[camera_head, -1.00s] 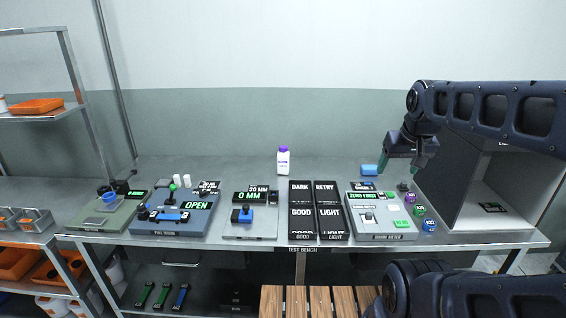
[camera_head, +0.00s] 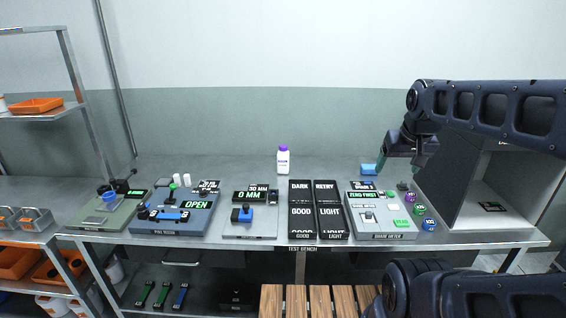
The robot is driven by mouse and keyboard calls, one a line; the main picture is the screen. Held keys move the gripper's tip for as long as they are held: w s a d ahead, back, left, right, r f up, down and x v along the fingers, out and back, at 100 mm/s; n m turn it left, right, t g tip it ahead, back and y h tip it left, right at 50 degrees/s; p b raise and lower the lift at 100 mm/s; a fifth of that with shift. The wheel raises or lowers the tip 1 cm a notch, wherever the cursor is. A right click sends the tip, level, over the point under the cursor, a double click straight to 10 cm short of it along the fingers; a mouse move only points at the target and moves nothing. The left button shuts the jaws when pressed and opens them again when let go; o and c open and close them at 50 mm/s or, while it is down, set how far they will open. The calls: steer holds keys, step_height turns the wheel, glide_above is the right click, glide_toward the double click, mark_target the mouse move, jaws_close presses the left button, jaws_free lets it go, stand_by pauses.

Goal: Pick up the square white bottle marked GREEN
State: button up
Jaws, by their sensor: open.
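A white bottle with a purple cap (camera_head: 283,161) stands upright at the back middle of the test bench. Its small label has purple marks that I cannot read, and I see no GREEN marking on it. No bottle that I can read as GREEN shows in this view. My gripper (camera_head: 401,162) hangs above the right part of the bench, behind the shade meter and well to the right of the white bottle. It is open, with nothing seen between its fingers. Part of it is hard to make out against my arm.
The bench (camera_head: 235,168) carries a pull device (camera_head: 175,213), black bins (camera_head: 302,215) and a shade meter (camera_head: 380,215). A grey booth (camera_head: 495,195) stands right. White containers (camera_head: 115,272) sit low at left. The bench back is mostly clear.

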steer(key=w+a+r+n+h, duration=0.1)
steer(key=w+a+r+n, duration=0.1)
steer(key=w+n, duration=0.4)
steer(key=w+a+r+n, duration=0.1)
steer(key=w+r+n, duration=0.15)
steer(key=w, duration=0.65)
steer(key=n, duration=2.7)
glide_above(283, 153)
steer(key=s, duration=0.2)
step_height(283, 153, down, 20)
steer(key=shift+y, duration=0.4)
steer(key=x, duration=1)
steer(key=shift+f, duration=0.35)
steer(key=c, duration=1.4)
